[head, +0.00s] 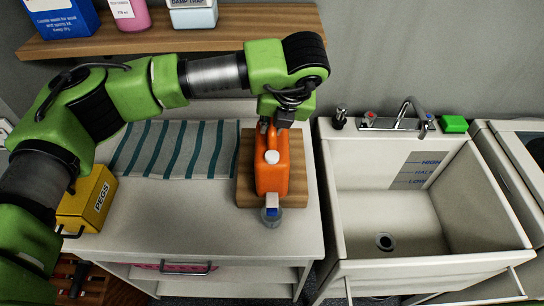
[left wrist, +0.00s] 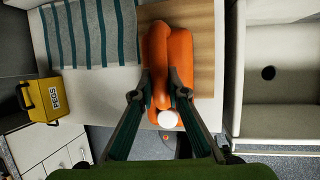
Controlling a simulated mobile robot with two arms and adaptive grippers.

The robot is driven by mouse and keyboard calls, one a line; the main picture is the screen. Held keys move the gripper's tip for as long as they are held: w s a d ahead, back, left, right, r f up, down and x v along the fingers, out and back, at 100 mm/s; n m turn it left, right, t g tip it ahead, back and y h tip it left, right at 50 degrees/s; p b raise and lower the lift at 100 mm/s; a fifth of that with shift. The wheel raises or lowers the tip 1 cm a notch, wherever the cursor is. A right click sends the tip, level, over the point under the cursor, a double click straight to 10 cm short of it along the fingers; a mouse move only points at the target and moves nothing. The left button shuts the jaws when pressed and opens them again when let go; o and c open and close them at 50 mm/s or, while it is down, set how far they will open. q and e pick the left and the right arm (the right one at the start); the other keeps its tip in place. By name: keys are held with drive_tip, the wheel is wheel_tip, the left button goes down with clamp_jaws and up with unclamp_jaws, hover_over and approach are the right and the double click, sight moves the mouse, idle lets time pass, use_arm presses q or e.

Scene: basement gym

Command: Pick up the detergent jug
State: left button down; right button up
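The orange detergent jug (head: 272,175) with a white cap stands upright on a wooden board on the white counter. It also shows from above in the left wrist view (left wrist: 183,55). My left gripper (head: 275,124) reaches down over the jug's handle. In the left wrist view, the fingertips (left wrist: 160,84) are drawn in on both sides of the handle and appear to touch it. The jug appears to rest on the board. My right gripper is in neither view.
A yellow PEGS box (head: 87,200) and striped cloth (head: 172,148) are to the left. A sink (head: 395,205) is right; a shelf (head: 180,30) with containers is behind.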

use_arm(q)
drive_tip(key=shift+w, duration=0.15)
wheel_tip(320, 180, up, 3)
drive_tip(key=b, duration=0.3)
drive_tip(key=s+r+b, duration=0.6)
drive_tip(key=s+r, duration=0.4)
drive_tip(key=s, duration=0.4)
drive_tip(key=shift+b, duration=0.3)
